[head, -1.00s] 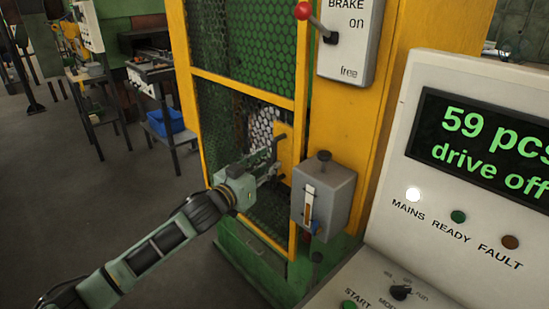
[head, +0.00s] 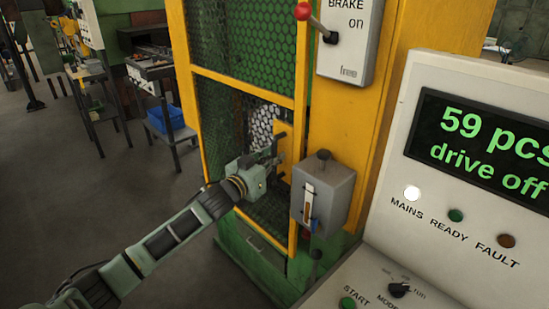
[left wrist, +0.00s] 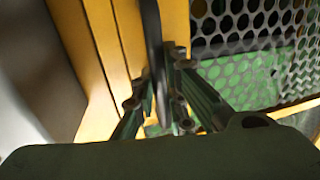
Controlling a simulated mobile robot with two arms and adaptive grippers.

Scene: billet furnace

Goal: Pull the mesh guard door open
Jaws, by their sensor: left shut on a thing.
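The mesh guard door (head: 243,90) has a yellow frame with dark mesh panels and stands in the middle of the head view. It looks closed or nearly so. Its dark bar handle (head: 276,146) sits on a yellow plate at the door's right edge. My left gripper (head: 273,167) is at this handle. In the left wrist view, the fingers (left wrist: 168,110) are shut around the dark upright handle bar (left wrist: 153,40), with the door mesh (left wrist: 245,30) to the right. The fingers hide part of the handle. My right gripper is not in view.
A grey latch box (head: 325,190) juts out just right of the handle. A brake lever with a red knob (head: 303,12) is above. The control console (head: 400,215) fills the right. Floor (head: 120,210) left of the door is open.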

